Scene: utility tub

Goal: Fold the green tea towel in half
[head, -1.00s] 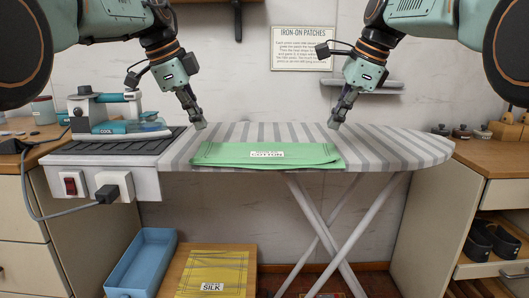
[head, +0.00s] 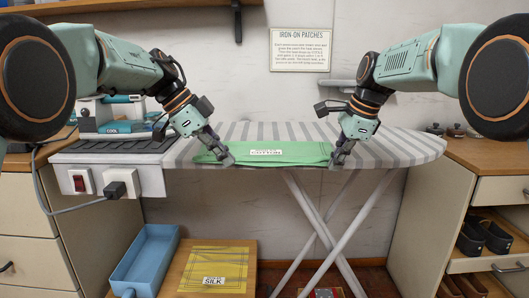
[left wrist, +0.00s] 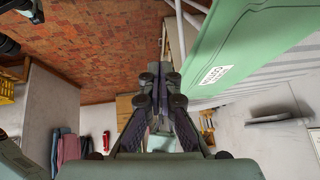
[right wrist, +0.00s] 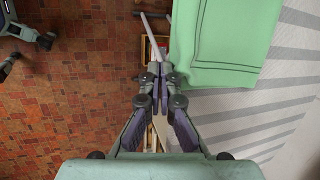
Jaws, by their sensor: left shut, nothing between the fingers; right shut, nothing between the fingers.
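The green tea towel (head: 285,158) lies flat on the striped ironing board (head: 400,148), along its front edge, with a white "COTTON" label on top. My left gripper (head: 228,162) is shut and empty at the towel's left front end. In the left wrist view the towel (left wrist: 240,45) is to the right of the shut fingers (left wrist: 160,125). My right gripper (head: 335,165) is shut and empty at the towel's right front corner. In the right wrist view the towel (right wrist: 225,40) shows beside the fingertips (right wrist: 161,70). Whether either gripper touches the cloth is unclear.
The iron (head: 118,118) stands on a dark rest left of the towel, with a power cord below. A blue tub (head: 145,262) and a yellow "SILK" cloth (head: 218,268) are low in front. The board's right end is clear.

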